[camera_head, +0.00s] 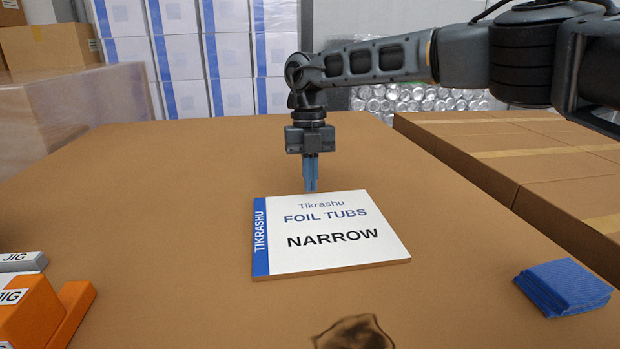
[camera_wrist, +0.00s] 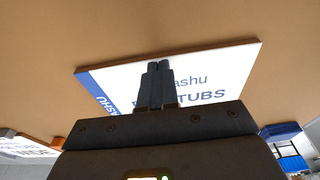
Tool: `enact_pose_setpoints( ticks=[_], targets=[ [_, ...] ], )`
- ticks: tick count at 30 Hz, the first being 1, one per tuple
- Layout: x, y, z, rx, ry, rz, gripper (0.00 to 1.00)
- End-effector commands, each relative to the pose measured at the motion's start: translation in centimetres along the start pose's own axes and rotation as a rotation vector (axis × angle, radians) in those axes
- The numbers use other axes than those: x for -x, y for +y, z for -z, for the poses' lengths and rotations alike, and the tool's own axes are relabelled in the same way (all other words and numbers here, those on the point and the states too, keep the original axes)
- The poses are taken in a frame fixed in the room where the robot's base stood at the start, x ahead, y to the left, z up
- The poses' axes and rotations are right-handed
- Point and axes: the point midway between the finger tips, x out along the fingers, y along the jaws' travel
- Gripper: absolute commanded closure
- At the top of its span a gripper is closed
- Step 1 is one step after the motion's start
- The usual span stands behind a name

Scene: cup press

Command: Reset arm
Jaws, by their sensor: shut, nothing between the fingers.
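My gripper (camera_head: 310,188) hangs pointing down at the end of my arm, in the middle of the camera_head view. Its two blue-grey fingers are together with nothing between them. They are over or just behind the far edge of a flat white board (camera_head: 335,258) marked "Tikrashu FOIL TUBS NARROW", with a blue strip on its left. In the wrist view my gripper (camera_wrist: 158,66) is in front of the same board (camera_wrist: 215,72) and hides part of its print. I cannot tell whether the fingertips touch the board.
The brown table (camera_head: 180,180) is mostly clear. Orange jig blocks (camera_head: 35,312) stand at the front left. A stack of blue cloths (camera_head: 565,287) lies at the front right. Brown boxes (camera_head: 480,150) line the right side. A wrapped box (camera_head: 70,105) stands at the back left.

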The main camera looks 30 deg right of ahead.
Motion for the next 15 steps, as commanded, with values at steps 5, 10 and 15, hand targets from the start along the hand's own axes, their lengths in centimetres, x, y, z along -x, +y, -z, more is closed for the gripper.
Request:
enact_pose_setpoints(
  ticks=[5,10,15],
  targets=[
    [0.1,0.0,-0.5,0.000,0.000,0.000,1.00],
    [0.3,0.0,-0.6,0.000,0.000,0.000,1.00],
    [2.5,0.0,-0.2,0.000,0.000,0.000,1.00]
  ],
)
